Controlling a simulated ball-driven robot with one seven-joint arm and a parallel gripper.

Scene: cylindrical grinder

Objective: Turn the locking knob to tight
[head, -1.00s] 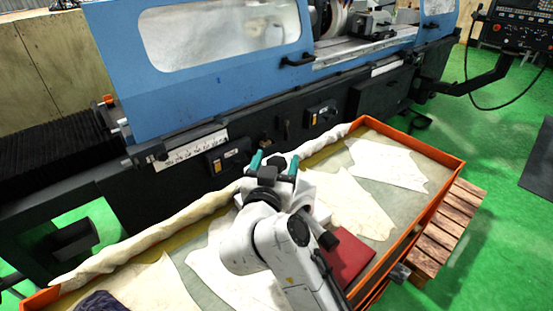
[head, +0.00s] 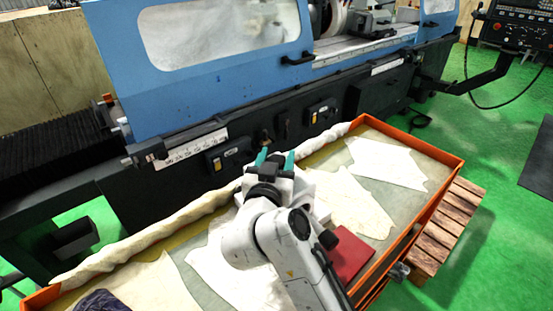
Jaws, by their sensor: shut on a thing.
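My gripper (head: 276,158) is at the dark lower front of the blue grinder (head: 215,65), over the far edge of the tray. Its two teal fingers point at the machine and stand a small gap apart, shut on the locking knob (head: 276,161). Only a little dark surface of the knob shows between the fingers. The wrist hides the rest, so its turn angle and any marking cannot be read.
An orange-rimmed tray (head: 437,152) with pale cloths (head: 385,163) and a red book-like object (head: 348,257) lies under my arm. A rolled cloth (head: 165,230) runs along its far edge. A dark lever (head: 283,126) and switch boxes (head: 322,112) sit close by on the machine front.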

